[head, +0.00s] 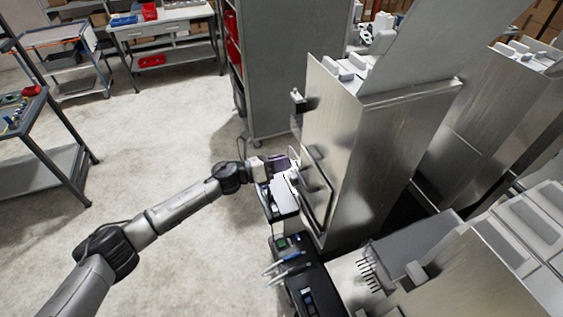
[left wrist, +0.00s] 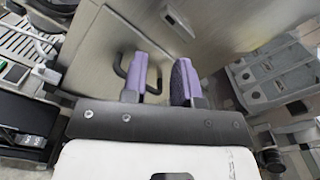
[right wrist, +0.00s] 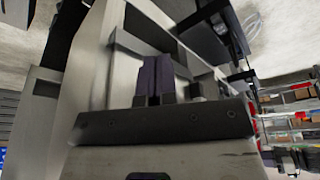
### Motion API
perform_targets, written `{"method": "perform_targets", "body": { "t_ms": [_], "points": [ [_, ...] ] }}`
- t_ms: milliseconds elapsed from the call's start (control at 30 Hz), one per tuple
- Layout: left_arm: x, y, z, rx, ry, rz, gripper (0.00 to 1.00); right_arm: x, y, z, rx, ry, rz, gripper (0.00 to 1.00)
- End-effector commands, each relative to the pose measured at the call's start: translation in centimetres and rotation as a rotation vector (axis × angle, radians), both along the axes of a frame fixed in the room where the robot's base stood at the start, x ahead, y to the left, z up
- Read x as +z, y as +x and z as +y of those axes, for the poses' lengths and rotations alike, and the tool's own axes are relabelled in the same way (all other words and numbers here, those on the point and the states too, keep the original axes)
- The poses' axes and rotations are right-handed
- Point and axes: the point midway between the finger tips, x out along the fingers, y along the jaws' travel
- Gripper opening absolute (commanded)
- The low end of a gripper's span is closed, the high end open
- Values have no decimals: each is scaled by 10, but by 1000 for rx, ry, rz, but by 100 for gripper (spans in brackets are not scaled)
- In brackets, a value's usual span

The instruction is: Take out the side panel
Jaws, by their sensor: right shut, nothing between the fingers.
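The side panel (head: 318,190) is a metallic sheet with a dark edge, low on the side of the tall steel dispenser (head: 385,150). In the left wrist view the panel (left wrist: 97,50) carries a black loop handle (left wrist: 119,68). My left gripper (head: 285,166) is at the panel's side; its two purple fingers (left wrist: 163,80) are apart, right at the handle. The left finger hides part of the handle, so I cannot tell whether they touch. My right gripper (right wrist: 154,78) is shut and empty, in front of a metal cabinet surface (right wrist: 90,75); it is not distinguishable in the head view.
More steel dispensers (head: 510,95) stand to the right. A black unit with small tools (head: 290,265) lies below the left gripper. A grey cabinet (head: 275,60) stands behind. Workbenches (head: 165,22) are at the back left. The floor (head: 150,130) at left is clear.

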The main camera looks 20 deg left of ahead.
Motion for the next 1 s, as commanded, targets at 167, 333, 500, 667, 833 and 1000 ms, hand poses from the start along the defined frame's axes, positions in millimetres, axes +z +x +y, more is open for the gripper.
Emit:
{"method": "perform_targets", "body": {
  "t_ms": [167, 333, 500, 667, 833, 1000],
  "points": [
    [-3, -3, 3, 1, 2, 2, 27, -2, 0, 0, 1, 0, 0, 0],
    [-5, -17, 20, 1, 3, 1, 27, -9, 0, -1, 4, -5, 0, 0],
    [-5, -40, 45, 1, 4, 1, 27, -21, 0, -3, 7, -11, 0, 0],
    [-6, -61, 68, 1, 2, 2, 27, -31, 0, -3, 7, -11, 0, 0],
    [-4, -78, 87, 1, 2, 1, 27, -39, 0, -3, 6, -9, 0, 0],
    [-3, -88, 98, 1, 0, 0, 27, -43, 0, -2, 4, -6, 0, 0]
  ]
}}
